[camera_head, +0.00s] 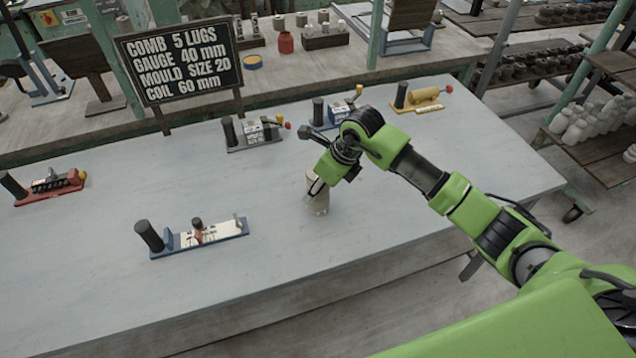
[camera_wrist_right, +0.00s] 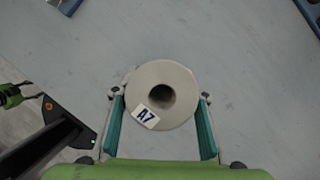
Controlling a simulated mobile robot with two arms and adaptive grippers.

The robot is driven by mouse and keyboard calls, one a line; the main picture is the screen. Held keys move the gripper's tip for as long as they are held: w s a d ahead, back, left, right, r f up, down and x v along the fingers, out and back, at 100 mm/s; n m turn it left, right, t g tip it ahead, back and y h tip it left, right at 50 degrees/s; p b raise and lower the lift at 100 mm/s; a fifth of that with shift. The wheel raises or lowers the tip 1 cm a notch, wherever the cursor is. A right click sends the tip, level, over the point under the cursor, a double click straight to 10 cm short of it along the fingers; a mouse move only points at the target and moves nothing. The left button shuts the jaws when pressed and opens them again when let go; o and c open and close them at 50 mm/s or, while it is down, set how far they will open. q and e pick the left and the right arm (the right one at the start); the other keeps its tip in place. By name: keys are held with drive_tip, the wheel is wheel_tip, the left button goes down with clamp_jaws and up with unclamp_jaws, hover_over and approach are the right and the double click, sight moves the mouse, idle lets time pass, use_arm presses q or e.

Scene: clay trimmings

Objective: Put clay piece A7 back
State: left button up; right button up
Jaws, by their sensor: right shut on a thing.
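Clay piece A7 (camera_wrist_right: 175,82) is a pale round piece with a dark central hole and a white label reading A7. It sits between the teal fingers of my right gripper (camera_wrist_right: 162,125), which is shut on it. In the head view the pale clay piece (camera_head: 319,205) is upright under the gripper, at the middle of the grey table (camera_head: 270,260). I cannot tell whether its base touches the tabletop.
A sign (camera_head: 182,62) reads comb 5 lugs, gauge 40 mm, mould size 20, coil 60 mm. Several tool fixtures stand around: blue-based (camera_head: 205,236), red (camera_head: 50,186), grey (camera_head: 255,136), yellow (camera_head: 424,97).

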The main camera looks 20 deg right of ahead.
drive_tip(key=shift+a, duration=0.1)
drive_tip(key=shift+f, duration=0.1)
drive_tip(key=o, duration=1.2)
drive_tip(key=shift+f, duration=0.2)
drive_tip(key=o, duration=0.4)
drive_tip(key=shift+r, duration=0.1)
